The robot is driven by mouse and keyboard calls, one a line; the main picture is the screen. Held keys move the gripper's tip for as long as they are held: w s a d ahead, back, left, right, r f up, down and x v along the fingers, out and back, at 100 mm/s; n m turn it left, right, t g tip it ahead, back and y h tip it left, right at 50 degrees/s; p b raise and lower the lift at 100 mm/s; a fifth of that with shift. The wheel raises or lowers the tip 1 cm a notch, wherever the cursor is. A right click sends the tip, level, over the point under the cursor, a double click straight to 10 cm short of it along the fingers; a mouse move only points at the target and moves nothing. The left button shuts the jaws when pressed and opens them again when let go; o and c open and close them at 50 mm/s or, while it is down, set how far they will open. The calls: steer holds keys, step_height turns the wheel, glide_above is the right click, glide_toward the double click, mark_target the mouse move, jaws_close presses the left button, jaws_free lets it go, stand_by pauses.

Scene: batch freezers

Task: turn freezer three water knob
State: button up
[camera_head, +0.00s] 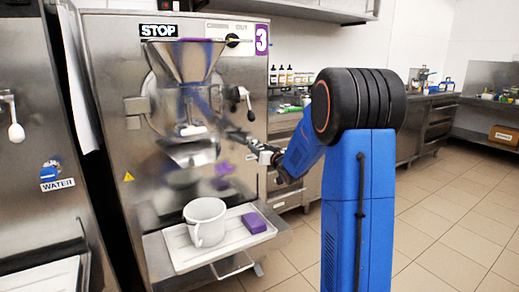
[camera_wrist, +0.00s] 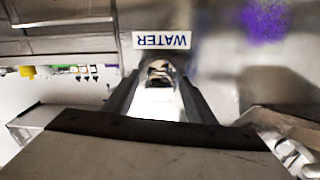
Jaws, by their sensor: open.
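Freezer three (camera_head: 105,110) is a steel machine with a purple "3" tag at its top right in the head view. In the wrist view, its WATER label (camera_wrist: 162,41) appears upside down on the steel panel. A shiny, partly dark knob (camera_wrist: 158,68) shows just below the label in that view. My gripper (camera_wrist: 160,88) is open, with one finger on each side of the knob; I cannot tell whether they touch it. In the head view, my gripper (camera_head: 264,154) is at the right edge of the freezer front, and the knob cannot be made out there.
A white pitcher (camera_head: 205,221) and a purple sponge (camera_head: 254,223) are on the freezer's front tray (camera_head: 178,250). A lever handle (camera_head: 246,103) hangs above my gripper. Another freezer (camera_head: 30,105) with a blue water knob (camera_head: 50,170) stands left. Tiled floor is clear at right.

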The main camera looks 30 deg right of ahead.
steer(key=c, duration=1)
steer(key=shift+c, duration=0.2)
steer(key=shift+n, duration=0.4)
steer(key=n, duration=1.1)
steer(key=shift+a+f+n+y, duration=0.1)
steer(key=shift+n+y, duration=0.2)
steer(key=shift+y, duration=0.1)
steer(key=o, duration=1)
